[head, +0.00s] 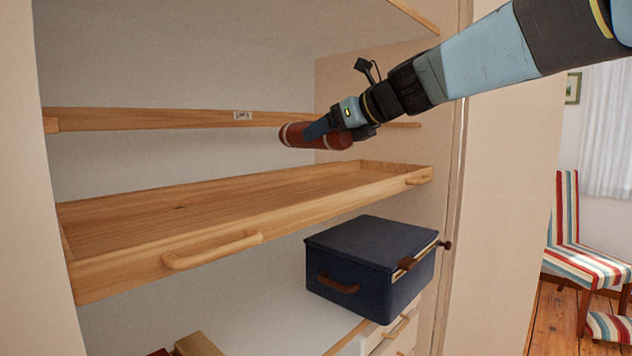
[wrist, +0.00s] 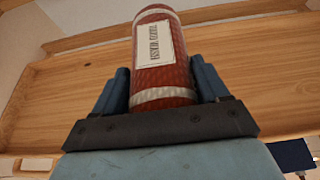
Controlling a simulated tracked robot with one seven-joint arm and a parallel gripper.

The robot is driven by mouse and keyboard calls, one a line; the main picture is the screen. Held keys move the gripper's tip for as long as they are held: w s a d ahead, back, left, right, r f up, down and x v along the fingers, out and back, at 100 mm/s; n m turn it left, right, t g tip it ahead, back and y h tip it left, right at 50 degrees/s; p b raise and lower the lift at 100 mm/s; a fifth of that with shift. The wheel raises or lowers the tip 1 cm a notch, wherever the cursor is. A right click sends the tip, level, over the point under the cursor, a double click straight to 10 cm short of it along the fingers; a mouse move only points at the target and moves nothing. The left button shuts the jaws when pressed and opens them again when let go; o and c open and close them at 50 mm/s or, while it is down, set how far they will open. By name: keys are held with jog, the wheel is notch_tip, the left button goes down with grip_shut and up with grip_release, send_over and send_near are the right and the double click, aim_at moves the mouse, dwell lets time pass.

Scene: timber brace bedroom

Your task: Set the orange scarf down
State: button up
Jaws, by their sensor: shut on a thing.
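The scarf (head: 296,135) is a tight rust-red roll, more red than orange, with pale bands and a white label. It also shows in the wrist view (wrist: 160,78), with its label facing the camera and a blue finger on each side. My gripper (head: 318,129) is shut on the roll and holds it roughly level in the air. Below it is a pull-out wooden tray (head: 170,215) with low rims, and its floor is bare. A gap shows between scarf and tray in the head view.
A wooden rail (head: 180,119) with a small label crosses the closet behind the scarf. A navy box (head: 375,262) with brown handles stands below the tray at right. The tray's front has a wooden handle (head: 212,250). A striped chair (head: 580,262) stands far right.

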jog(key=w+f, duration=0.2)
jog(key=w, duration=0.3)
send_over(322, 192)
jog(key=f, duration=0.5)
jog(key=shift+s, duration=0.3)
jog(key=shift+w+f, duration=0.15)
jog(key=shift+f, duration=0.1)
jog(key=shift+w+a+f, duration=0.1)
jog(key=shift+w+f, duration=0.05)
jog(key=shift+f, duration=0.75)
jog(key=shift+w+f, duration=0.15)
jog(key=shift+f, duration=0.75)
jog(key=o, duration=1.1)
